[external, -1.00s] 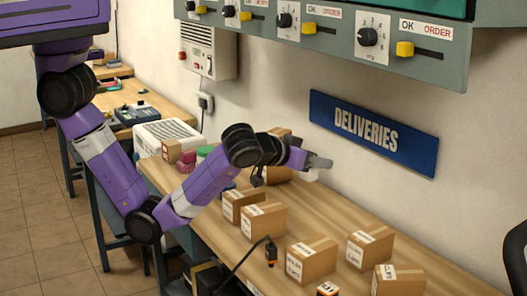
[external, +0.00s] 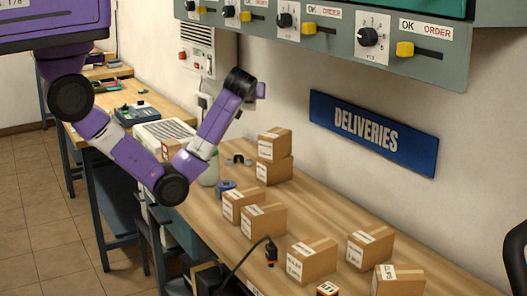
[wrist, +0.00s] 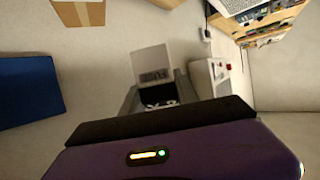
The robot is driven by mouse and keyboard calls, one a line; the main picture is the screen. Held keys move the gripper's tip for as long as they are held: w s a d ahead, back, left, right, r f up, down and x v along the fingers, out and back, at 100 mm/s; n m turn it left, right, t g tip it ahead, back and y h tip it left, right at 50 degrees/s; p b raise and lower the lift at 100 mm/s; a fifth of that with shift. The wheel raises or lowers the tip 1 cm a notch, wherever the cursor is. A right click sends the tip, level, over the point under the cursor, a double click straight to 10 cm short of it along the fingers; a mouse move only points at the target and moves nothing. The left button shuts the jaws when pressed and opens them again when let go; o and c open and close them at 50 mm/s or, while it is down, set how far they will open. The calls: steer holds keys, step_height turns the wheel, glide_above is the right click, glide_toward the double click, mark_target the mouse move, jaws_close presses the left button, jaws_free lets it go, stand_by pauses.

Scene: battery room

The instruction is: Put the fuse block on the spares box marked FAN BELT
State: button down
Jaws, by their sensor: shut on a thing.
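In the wrist view my gripper (wrist: 158,92) is shut on a pale grey block with small dark print, the fuse block (wrist: 152,62), which sticks out past the fingers. In the external view the gripper and block are hidden behind my raised forearm, close to the wall and above the bench. Several labelled cardboard boxes stand on the bench; their print is too small to read, so I cannot tell which is marked FAN BELT. One box (external: 273,145) sits on another box (external: 274,172) near the wall. Two more stand at the front, a left one (external: 240,207) and its neighbour (external: 264,223).
More boxes stand to the right: one (external: 312,261), one by the wall (external: 369,249) and one at the corner (external: 398,281). A blue DELIVERIES sign (external: 373,133) hangs on the wall. The switch cabinet (external: 330,45) overhangs the bench. A black cable crosses the bench's front.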

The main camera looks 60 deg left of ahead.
steer(key=s+a+r+n+g+y, duration=0.1)
steer(key=s+a+n+g, duration=0.15)
steer(key=a, duration=0.55)
steer(key=s+a+r+n+g+y, duration=0.1)
steer(key=s+a, duration=0.3)
steer(key=a, duration=0.4)
steer(key=n+g, duration=0.4)
steer(key=g, duration=0.1)
glide_above(169, 140)
steer(key=shift+t+y, duration=0.25)
steer(key=shift+y, duration=0.15)
step_height(169, 140, down, 19)
steer(key=shift+f+p, duration=0.15)
steer(key=shift+p, duration=0.2)
steer(key=shift+f, duration=0.15)
steer(key=c, duration=0.9)
jaws_free()
